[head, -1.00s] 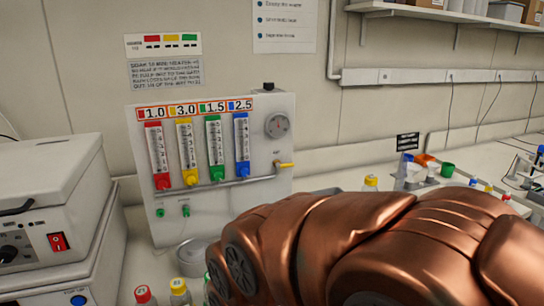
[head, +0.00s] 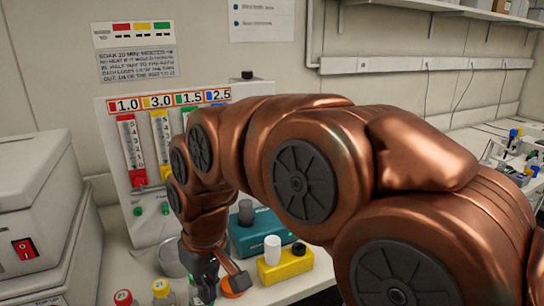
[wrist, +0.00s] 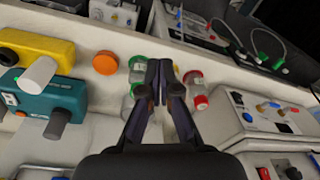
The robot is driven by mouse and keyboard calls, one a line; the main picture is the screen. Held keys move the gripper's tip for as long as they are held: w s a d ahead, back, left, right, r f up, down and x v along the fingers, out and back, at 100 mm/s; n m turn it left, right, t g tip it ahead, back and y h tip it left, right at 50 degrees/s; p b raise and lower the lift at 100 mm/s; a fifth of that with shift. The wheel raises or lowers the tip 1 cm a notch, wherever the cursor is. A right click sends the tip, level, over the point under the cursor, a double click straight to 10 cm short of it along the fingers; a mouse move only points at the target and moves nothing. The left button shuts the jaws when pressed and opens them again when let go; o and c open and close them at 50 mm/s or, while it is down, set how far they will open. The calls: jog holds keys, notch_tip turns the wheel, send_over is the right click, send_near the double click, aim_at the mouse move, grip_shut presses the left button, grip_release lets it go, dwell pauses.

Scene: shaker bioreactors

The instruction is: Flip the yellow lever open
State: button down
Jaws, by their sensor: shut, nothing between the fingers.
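The white flow panel (head: 115,215) stands against the wall in the head view, with labels above its coloured tubes. The red tube (head: 131,150) and the yellow tube (head: 161,140) show. The yellow lever on the panel's right side is hidden behind my arm. My gripper (head: 215,285) is low over the bench in front of the panel, pointing down, well below the lever's height. In the wrist view my gripper (wrist: 160,68) is shut and empty, with its fingertips above small bottles (wrist: 193,85). The lever does not show there.
A yellow box (head: 287,264) with a white knob and a teal box (head: 262,230) stand right of my gripper. An orange cap (wrist: 106,63) lies nearby. Bottles with red and yellow caps (head: 161,288) stand at the front. White instruments (head: 35,200) fill the left side.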

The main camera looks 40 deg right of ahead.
jog(key=w+d+r+m+t+b, duration=0.1)
jog(key=w+d+r+t, duration=0.1)
jog(key=w+d+r, duration=0.45)
jog(key=w+d+r+t+b, duration=0.1)
jog(key=w+d+r+t, duration=0.15)
jog(key=w+d, duration=0.6)
jog(key=d+r+m+t+h+b, duration=0.1)
jog(key=d+r, duration=0.2)
jog(key=d, duration=0.8)
jog(key=d+r+m+t+h+b, duration=0.1)
jog(key=d+r, duration=0.3)
jog(key=d, duration=0.8)
jog(key=shift+w+r+m+h, duration=0.2)
jog(key=shift+m+h, duration=0.4)
jog(key=w+p+x, duration=0.1)
jog(key=p+x, duration=0.3)
jog(key=x, duration=1)
jog(key=shift+r, duration=0.4)
